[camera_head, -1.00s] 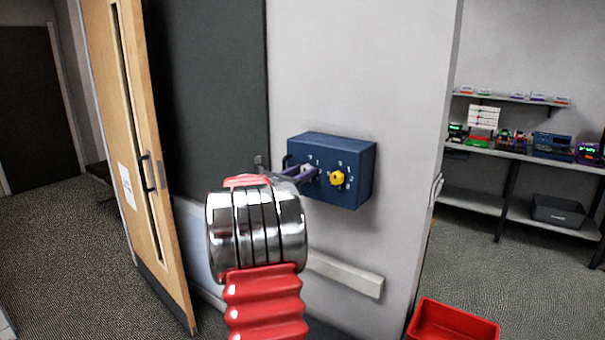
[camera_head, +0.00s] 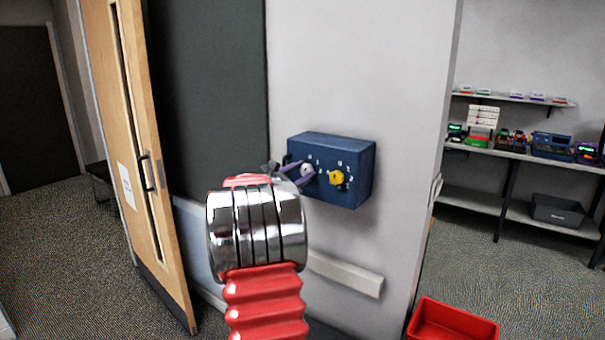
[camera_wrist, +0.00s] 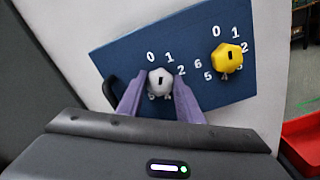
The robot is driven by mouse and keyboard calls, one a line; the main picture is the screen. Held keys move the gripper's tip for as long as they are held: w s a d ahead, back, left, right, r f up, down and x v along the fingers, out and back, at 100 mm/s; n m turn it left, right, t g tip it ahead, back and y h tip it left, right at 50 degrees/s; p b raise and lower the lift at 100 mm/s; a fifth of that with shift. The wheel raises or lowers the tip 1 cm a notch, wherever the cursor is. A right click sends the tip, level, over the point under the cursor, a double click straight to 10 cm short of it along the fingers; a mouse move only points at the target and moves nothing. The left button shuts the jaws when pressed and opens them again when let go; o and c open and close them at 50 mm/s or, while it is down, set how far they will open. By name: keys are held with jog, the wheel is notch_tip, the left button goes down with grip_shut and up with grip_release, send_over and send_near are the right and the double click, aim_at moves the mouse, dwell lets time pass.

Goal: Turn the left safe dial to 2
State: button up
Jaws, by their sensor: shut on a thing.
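The left dial (camera_wrist: 160,79) is a grey-white knob with a dark slot, on the front of a blue safe box (camera_wrist: 105,55). The numbers 0, 1, 2, 4 and 5 show around it; the slot stands roughly upright in the wrist view, and I cannot tell which number is selected. My gripper (camera_wrist: 159,84) has its purple fingers shut on this dial, one on each side. In the head view the dial (camera_head: 307,170) is partly covered by the fingers. The right dial (camera_wrist: 226,57) is yellow, with its own numbers, untouched.
The box (camera_head: 333,142) is mounted on a pale wall, with a white rail (camera_head: 345,274) below. A wooden door (camera_head: 140,180) stands at left. A red bin (camera_head: 452,322) is on the floor at lower right, near shelves (camera_head: 470,195) of equipment.

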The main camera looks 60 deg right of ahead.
jog(key=m, duration=0.6)
jog(key=shift+s+f, duration=0.1)
jog(key=m, duration=0.5)
jog(key=shift+f+m, duration=0.2)
jog(key=shift+m, duration=0.1)
jog(key=o, duration=1)
jog(key=shift+a+r, duration=0.1)
jog(key=a, duration=0.4)
jog(key=w+a, duration=0.1)
jog(key=a, duration=0.4)
jog(key=w+a, duration=0.1)
jog(key=a, duration=0.3)
jog(key=shift+a, duration=0.25)
jog(key=shift+w, duration=0.1)
